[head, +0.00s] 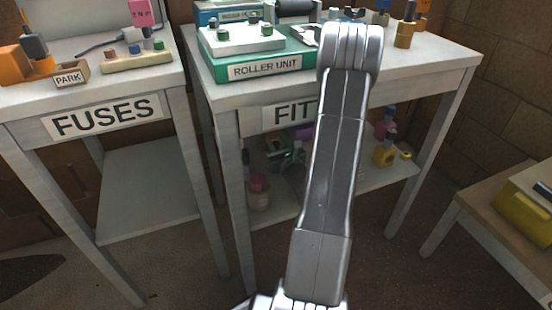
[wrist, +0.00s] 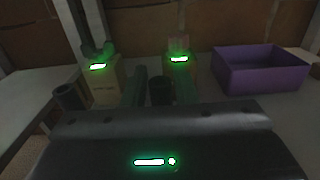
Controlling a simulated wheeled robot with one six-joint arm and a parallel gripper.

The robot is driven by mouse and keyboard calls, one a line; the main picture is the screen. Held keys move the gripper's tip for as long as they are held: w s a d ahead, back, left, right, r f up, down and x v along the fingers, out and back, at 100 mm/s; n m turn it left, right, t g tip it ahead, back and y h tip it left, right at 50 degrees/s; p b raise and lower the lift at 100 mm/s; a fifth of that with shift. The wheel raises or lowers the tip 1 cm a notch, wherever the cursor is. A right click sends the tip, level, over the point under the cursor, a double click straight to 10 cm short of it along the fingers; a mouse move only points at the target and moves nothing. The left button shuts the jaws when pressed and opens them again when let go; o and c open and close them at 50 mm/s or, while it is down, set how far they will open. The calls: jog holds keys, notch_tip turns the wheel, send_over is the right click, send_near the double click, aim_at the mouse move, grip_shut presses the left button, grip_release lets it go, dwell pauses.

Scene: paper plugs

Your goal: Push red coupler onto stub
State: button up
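I cannot make out the red coupler or its stub for certain. In the dark wrist view, a short dark cylinder (wrist: 160,92) stands between the two fingers of my gripper (wrist: 161,88). Its colour is lost, and contact with the fingers is unclear. A dull reddish piece (wrist: 178,42) sits on a tan block behind the right finger. Another dark tube (wrist: 69,97) stands at the left. In the head view, my arm hides my gripper and part of the middle table's top.
A purple bin (wrist: 262,70) stands at the right in the wrist view, and a tan block (wrist: 105,84) at the left. In the head view, the green roller unit (head: 265,66) is left of my arm. The fuses table (head: 75,95) stands further left.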

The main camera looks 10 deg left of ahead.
grip_shut()
jog(key=shift+r, duration=0.1)
